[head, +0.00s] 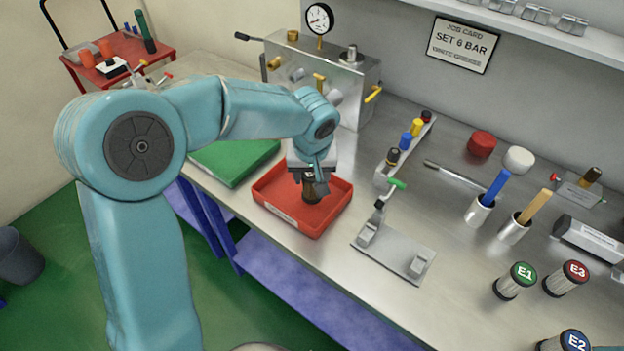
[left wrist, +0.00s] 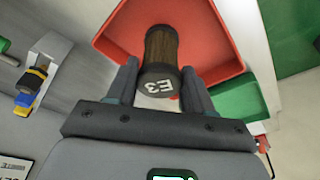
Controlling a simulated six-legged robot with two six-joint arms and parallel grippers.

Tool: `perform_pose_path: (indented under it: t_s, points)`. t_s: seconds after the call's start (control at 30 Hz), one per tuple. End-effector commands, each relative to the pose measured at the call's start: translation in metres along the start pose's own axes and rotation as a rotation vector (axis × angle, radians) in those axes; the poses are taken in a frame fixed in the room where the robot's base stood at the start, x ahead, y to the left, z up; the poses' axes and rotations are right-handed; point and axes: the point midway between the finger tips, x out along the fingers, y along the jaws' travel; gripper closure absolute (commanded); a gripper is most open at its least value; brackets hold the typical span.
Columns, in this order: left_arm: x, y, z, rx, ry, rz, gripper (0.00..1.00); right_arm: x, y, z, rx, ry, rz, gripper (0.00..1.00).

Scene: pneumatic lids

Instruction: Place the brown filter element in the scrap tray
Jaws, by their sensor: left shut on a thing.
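The brown filter element (left wrist: 160,52) is a dark brown cylinder with a black end marked E3. My left gripper (left wrist: 157,85) is shut on it near the marked end, one finger on each side. In the head view the element (head: 311,192) hangs below my left gripper (head: 312,172), over the red tray (head: 325,226). The tray also shows in the left wrist view (left wrist: 206,25) around and behind the element. It has a pale label on its front wall, too small to read. I cannot tell whether the element touches the tray floor. My right gripper is not in view.
A green tray or mat (head: 232,163) lies left of the red tray. A grey fixture with a green-handled clamp (head: 395,254) stands to its right. A metal box with a gauge (head: 325,75) stands behind. Capped canisters E1 (head: 515,281) and E3 (head: 567,278) stand at right.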

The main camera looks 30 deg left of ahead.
Motion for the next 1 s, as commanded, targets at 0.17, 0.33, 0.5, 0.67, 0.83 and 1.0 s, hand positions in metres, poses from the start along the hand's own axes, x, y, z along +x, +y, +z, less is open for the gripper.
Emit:
perform_pose_path:
  t_s: [0.17,0.33,0.5,0.67,0.83,1.0]
  points:
    - [0.023,0.0,0.005,0.0,-0.001,-0.002,0.91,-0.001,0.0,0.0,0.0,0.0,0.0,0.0]
    - [0.024,0.001,0.005,-0.001,0.001,0.0,0.91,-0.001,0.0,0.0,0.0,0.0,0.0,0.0]
    - [0.027,0.001,0.005,-0.001,0.001,0.0,0.91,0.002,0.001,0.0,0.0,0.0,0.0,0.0]
    - [0.026,0.001,0.005,0.0,0.0,0.0,0.23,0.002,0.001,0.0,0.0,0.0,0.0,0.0]
    - [0.026,0.001,0.005,0.0,0.0,-0.001,0.23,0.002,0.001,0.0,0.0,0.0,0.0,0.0]
    - [0.022,0.001,0.004,0.0,0.0,-0.001,0.23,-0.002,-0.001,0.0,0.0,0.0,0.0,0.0]
